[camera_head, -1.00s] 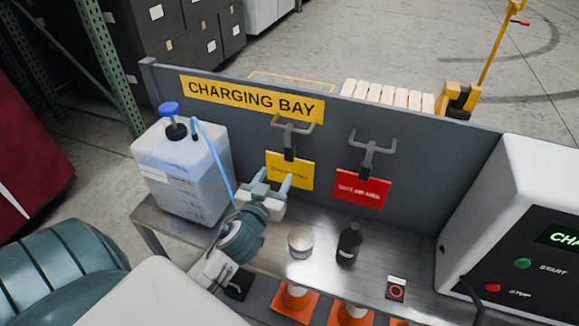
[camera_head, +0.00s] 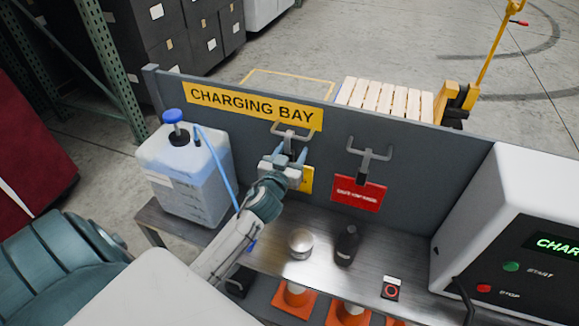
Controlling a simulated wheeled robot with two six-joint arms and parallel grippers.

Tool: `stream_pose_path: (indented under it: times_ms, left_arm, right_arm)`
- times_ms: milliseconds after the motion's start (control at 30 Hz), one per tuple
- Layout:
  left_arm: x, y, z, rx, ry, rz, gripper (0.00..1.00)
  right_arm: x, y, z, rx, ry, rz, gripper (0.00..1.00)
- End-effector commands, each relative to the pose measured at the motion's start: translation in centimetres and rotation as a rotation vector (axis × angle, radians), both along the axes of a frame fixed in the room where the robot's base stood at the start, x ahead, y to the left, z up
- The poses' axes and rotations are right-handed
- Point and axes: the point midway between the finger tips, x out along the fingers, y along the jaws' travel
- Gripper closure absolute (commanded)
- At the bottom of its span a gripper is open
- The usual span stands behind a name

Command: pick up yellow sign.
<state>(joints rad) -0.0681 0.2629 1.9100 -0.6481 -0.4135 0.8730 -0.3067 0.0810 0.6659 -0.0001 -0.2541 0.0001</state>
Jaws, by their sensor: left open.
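The small yellow sign (camera_head: 307,180) hangs below the left hook (camera_head: 292,130) on the grey back panel. My left gripper and wrist cover most of it, and only its right part shows. My left gripper (camera_head: 290,157) is open in front of the panel, with its fingers pointing up near the top of the sign and the stem of the hook. I cannot tell whether the fingers touch the sign or stand around it. A red sign (camera_head: 359,194) hangs from the right hook (camera_head: 369,156). My right gripper is not in view.
A plastic jug (camera_head: 187,172) with a blue cap and hose stands left on the metal bench. A can (camera_head: 301,243) and a dark bottle (camera_head: 347,245) stand below the signs. A white charger (camera_head: 510,190) fills the right side. Orange cones (camera_head: 294,303) sit underneath.

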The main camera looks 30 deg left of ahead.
Motion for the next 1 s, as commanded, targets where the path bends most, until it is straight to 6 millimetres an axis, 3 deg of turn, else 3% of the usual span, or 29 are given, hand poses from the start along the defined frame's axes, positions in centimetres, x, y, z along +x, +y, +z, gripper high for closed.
stream_pose_path:
  times_ms: [233,500,833,1000]
  left_arm:
    - [0.2,0.0,-0.1,0.0,0.0,0.0,0.49]
    - [0.2,0.0,-0.1,0.0,0.0,0.0,1.0]
    - [0.2,0.0,0.1,-0.001,-0.001,0.0,1.0]
    - [0.2,0.1,1.1,0.0,-0.003,0.0,1.0]
  right_arm:
    - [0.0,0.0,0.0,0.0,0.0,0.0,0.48]
    - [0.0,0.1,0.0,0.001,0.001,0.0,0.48]
    - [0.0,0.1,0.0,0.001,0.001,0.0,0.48]
    - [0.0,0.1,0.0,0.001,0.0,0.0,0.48]
